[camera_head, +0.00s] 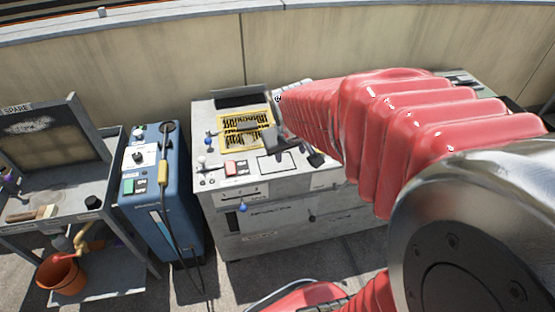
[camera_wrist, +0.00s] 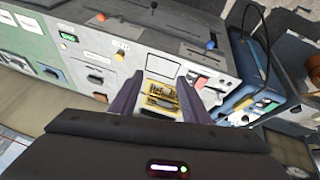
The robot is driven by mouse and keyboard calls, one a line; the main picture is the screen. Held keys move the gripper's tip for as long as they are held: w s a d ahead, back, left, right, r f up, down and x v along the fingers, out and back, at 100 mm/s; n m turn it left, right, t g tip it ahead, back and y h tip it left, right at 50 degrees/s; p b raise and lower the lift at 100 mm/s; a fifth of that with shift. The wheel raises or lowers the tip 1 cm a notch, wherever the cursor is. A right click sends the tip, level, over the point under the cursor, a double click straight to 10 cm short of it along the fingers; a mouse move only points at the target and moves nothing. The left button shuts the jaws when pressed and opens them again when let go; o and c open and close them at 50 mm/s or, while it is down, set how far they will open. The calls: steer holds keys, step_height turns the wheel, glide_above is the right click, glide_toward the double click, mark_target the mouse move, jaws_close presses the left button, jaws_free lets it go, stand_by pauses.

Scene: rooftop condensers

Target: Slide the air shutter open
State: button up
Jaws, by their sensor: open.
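The grey-white condenser cabinet (camera_head: 290,190) stands mid-picture. Its front has a dark slot (camera_head: 228,219) and a blue knob (camera_head: 242,207) on a short stem. Labels are too small to read, so I cannot tell for sure which part is the air shutter. My gripper (camera_head: 292,146) is above the cabinet top, near the yellow-framed grille (camera_head: 234,143), holding nothing. In the wrist view my gripper (camera_wrist: 158,92) has its two dark fingers apart, with the yellow-framed grille (camera_wrist: 160,97) showing between them. My red arm hides the cabinet's right side.
A blue unit (camera_head: 150,185) with a hanging cable stands left of the cabinet. A grey cart (camera_head: 95,215) with an orange bucket (camera_head: 62,274) is at far left. A beige wall (camera_head: 150,70) closes the back. Some floor is free in front of the cabinet.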

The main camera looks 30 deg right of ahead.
steer(key=w+d+f+g, duration=0.1)
steer(key=w+d+f, duration=0.1)
steer(key=d+f, duration=1.45)
steer(key=s+d+f+t, duration=0.1)
steer(key=d+f, duration=0.3)
steer(key=f, duration=0.3)
steer(key=s+d+f, duration=0.2)
steer(key=d+f, duration=0.2)
steer(key=f, duration=0.4)
steer(key=s+d+f+t, duration=0.1)
steer(key=d+f, duration=0.3)
steer(key=f, duration=0.3)
step_height(320, 180, down, 12)
steer(key=a+t+y, duration=0.1)
steer(key=a+t, duration=0.2)
steer(key=t, duration=0.2)
steer(key=s+a+f+m+t, duration=0.1)
steer(key=s+a+f+t, duration=0.1)
steer(key=s+a+t, duration=0.5)
steer(key=a, duration=0.4)
steer(key=shift+s+f, duration=0.2)
steer(key=shift+f, duration=0.05)
